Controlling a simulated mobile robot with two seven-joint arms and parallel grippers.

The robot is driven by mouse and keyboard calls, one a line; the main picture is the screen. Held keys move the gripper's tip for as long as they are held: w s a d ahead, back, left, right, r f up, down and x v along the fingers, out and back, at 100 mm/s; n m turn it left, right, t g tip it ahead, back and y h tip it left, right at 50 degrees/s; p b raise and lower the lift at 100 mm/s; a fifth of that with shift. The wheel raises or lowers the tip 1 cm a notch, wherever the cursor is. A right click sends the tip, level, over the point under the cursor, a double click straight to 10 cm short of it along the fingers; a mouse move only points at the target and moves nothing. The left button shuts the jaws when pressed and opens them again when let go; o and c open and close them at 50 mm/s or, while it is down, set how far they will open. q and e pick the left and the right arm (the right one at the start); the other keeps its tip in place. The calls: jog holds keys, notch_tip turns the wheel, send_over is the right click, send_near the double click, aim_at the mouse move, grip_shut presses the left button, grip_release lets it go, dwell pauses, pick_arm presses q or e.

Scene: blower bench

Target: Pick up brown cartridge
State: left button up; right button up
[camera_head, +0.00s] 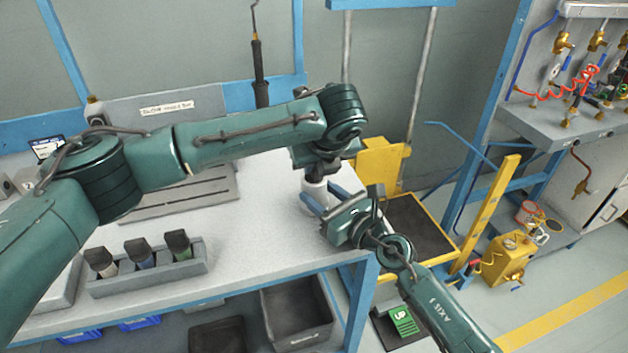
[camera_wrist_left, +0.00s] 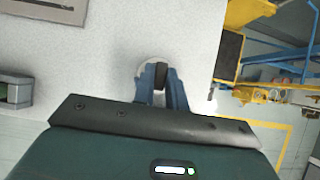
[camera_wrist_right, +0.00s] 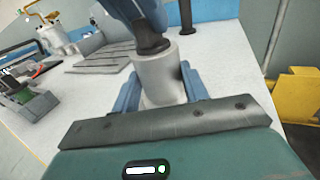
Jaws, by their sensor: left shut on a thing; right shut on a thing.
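A rack (camera_head: 150,283) on the bench holds three cartridges with dark caps; the leftmost cartridge (camera_head: 103,264) shows a pale brownish band and stands upright, and the others look blue and green. Neither gripper is near them. My left gripper (camera_wrist_left: 160,78) is shut on a small dark piece (camera_wrist_left: 160,73) at the top of a pale grey cylinder (camera_wrist_right: 160,76). My right gripper (camera_head: 325,203) is shut on that cylinder's body from the side, with blue fingers on both sides. The cylinder is partly hidden in the head view.
My left arm spans above the bench (camera_head: 240,235). A grey slotted tray (camera_head: 180,200) lies behind the rack. A yellow cart (camera_head: 420,222) stands right of the bench, and bins (camera_head: 298,312) sit below. The bench between rack and cylinder is clear.

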pick_arm(q)
grip_shut()
pick_arm(e)
jog(key=o, duration=1.2)
pick_arm(q)
notch_tip(320, 180, up, 10)
